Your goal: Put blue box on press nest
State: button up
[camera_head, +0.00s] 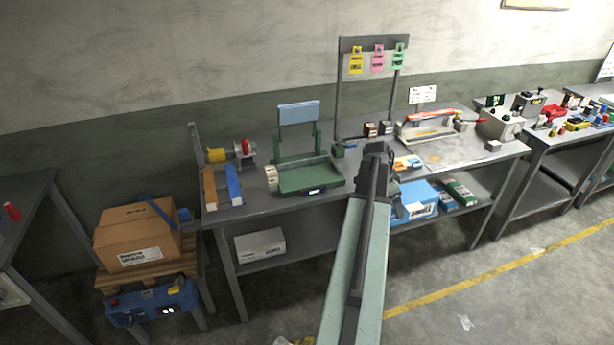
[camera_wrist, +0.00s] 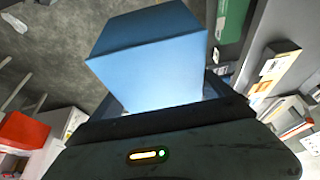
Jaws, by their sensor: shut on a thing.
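In the wrist view a plain blue box (camera_wrist: 150,60) fills the upper middle. My gripper (camera_wrist: 165,98) is shut on it, with the dark jaws at its lower edge. In the head view my gripper (camera_head: 391,188) is at the front of the middle bench, partly hidden by my own arm. A blue box with a white label (camera_head: 420,192) shows just right of it; I cannot tell whether this is the held one. A green press-like fixture (camera_head: 308,178) with an upright frame and light blue panel stands on the bench, left of my gripper. Its tray looks empty.
A sealer with an orange handle (camera_head: 430,122) stands on the bench at right. A tag rack (camera_head: 341,85) rises behind my gripper. A blue bar (camera_head: 234,184) and a wooden bar lie at the left end. A green box (camera_head: 462,191) is on the lower shelf.

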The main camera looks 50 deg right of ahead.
aim_at(308, 175)
jog(key=z, duration=0.05)
jog(key=i, duration=0.95)
jog(key=u, duration=0.05)
